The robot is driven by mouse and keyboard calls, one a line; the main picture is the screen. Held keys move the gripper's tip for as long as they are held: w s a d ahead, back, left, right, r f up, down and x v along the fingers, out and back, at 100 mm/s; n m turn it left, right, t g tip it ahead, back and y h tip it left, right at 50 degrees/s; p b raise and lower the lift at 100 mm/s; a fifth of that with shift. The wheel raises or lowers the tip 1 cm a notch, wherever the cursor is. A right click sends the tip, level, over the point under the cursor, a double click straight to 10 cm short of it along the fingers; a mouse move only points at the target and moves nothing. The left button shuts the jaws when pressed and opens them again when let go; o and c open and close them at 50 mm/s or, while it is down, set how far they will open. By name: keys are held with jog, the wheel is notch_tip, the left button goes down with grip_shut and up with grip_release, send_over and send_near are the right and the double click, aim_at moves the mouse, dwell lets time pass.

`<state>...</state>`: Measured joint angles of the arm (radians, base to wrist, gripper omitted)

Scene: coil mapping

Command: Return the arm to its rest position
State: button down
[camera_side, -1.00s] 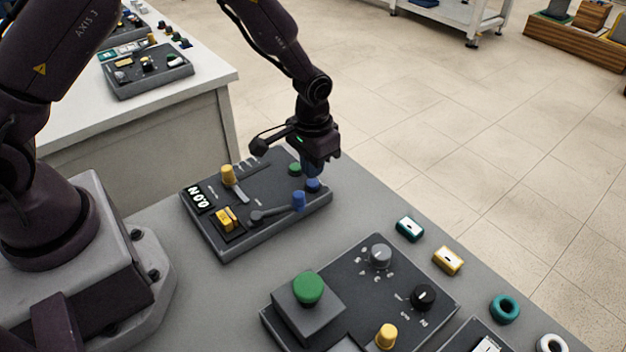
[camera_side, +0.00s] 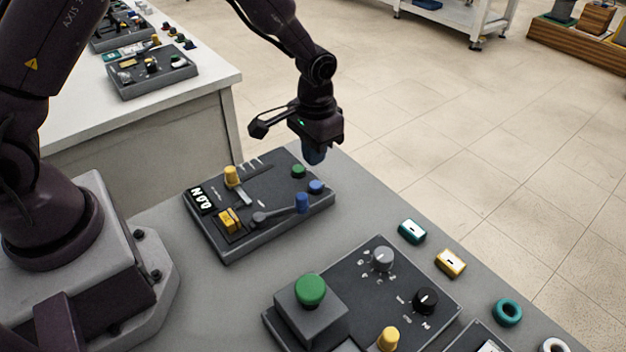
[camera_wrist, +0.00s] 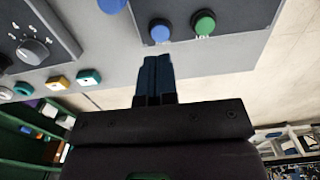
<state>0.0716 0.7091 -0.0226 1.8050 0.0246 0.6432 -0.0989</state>
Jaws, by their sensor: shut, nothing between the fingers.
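My gripper (camera_side: 314,157) hangs above the far right corner of a dark control panel (camera_side: 262,225), fingers pointing down. In the wrist view my gripper (camera_wrist: 156,60) shows its two blue fingers pressed together with nothing between them. The panel carries a blue button (camera_side: 316,187) and a green button (camera_side: 298,171) near the gripper; the fingers are apart from both. The same blue button (camera_wrist: 160,33) and green button (camera_wrist: 204,24) show in the wrist view, just beyond the fingertips.
The panel also has a blue-ended lever (camera_side: 301,203), a yellow knob (camera_side: 231,177) and a yellow switch (camera_side: 229,220). A second panel (camera_side: 370,280) stands in front with a green button (camera_side: 310,290). Teal block (camera_side: 412,231), yellow block (camera_side: 451,263) and rings lie right. Above is clear.

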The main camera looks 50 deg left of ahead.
jog(key=shift+s+a+f+g, duration=0.15)
jog(key=shift+s+g, duration=0.25)
jog(key=shift+s, duration=0.65)
jog(key=s+a+r+t, duration=0.1)
jog(key=s+r+t, duration=0.2)
jog(key=s+r, duration=0.6)
jog(key=s+a+r+t, duration=0.2)
jog(key=s+r, duration=0.8)
jog(key=r, duration=0.6)
jog(key=shift+s+a+t, duration=0.15)
jog(key=shift+a+t, duration=0.05)
jog(key=shift+t, duration=0.6)
